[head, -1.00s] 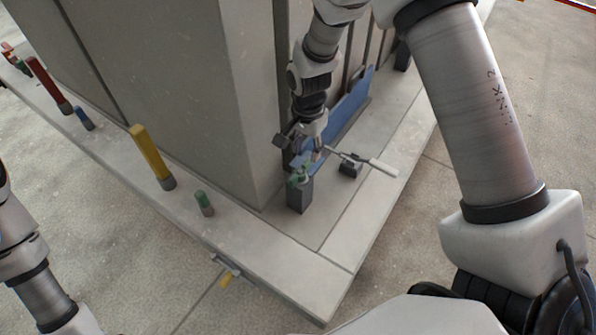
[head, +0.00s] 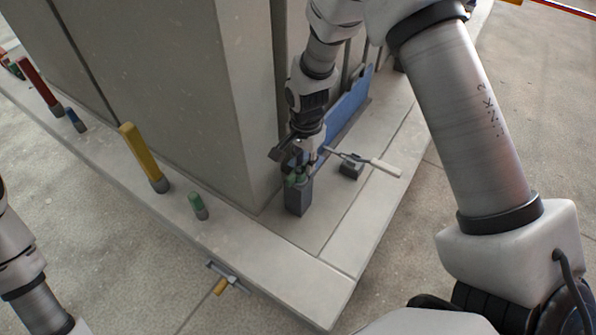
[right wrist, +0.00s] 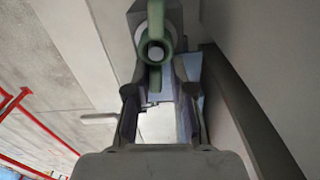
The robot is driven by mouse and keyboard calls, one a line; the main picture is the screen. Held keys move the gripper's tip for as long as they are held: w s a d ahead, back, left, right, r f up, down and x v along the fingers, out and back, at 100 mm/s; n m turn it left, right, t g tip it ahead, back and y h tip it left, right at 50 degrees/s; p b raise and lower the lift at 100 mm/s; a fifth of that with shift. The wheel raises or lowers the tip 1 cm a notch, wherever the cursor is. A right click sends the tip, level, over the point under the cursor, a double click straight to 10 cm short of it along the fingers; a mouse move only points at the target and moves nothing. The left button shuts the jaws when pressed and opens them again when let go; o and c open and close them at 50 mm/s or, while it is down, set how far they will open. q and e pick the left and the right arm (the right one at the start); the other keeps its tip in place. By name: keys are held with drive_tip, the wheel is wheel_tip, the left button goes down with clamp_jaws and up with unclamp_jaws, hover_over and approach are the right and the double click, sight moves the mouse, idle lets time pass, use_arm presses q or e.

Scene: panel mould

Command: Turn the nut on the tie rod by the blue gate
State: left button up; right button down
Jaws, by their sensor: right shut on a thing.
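The green winged nut (head: 296,180) sits on top of a dark grey block (head: 299,200) at the near end of the blue gate (head: 347,108). In the right wrist view the nut (right wrist: 155,74) shows a round rod end (right wrist: 155,50) inside its ring. My right gripper (head: 299,168) comes down from above onto the nut and partly hides it. In the right wrist view its fingertips (right wrist: 158,88) lie either side of a wing of the nut, shut on it. My left arm shows at the left edge; its gripper is out of view.
A lever with a pale handle (head: 375,165) stands on a small dark block right of the nut. The tall grey panel (head: 185,90) rises close at left. Yellow (head: 141,150), green (head: 197,203), red (head: 38,84) and blue (head: 74,118) pegs stand along the ledge.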

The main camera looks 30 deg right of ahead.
drive_tip(key=shift+s+m, duration=0.35)
drive_tip(key=shift+m, duration=0.45)
drive_tip(key=shift+s+d+f+m, duration=0.1)
drive_tip(key=shift+f+m, duration=0.05)
drive_tip(key=shift+m, duration=0.35)
drive_tip(key=shift+s+m+p, duration=0.4)
drive_tip(key=shift+m+p, duration=0.25)
drive_tip(key=shift+m, duration=0.55)
drive_tip(key=shift+s+f+m, duration=0.1)
drive_tip(key=shift+m, duration=0.4)
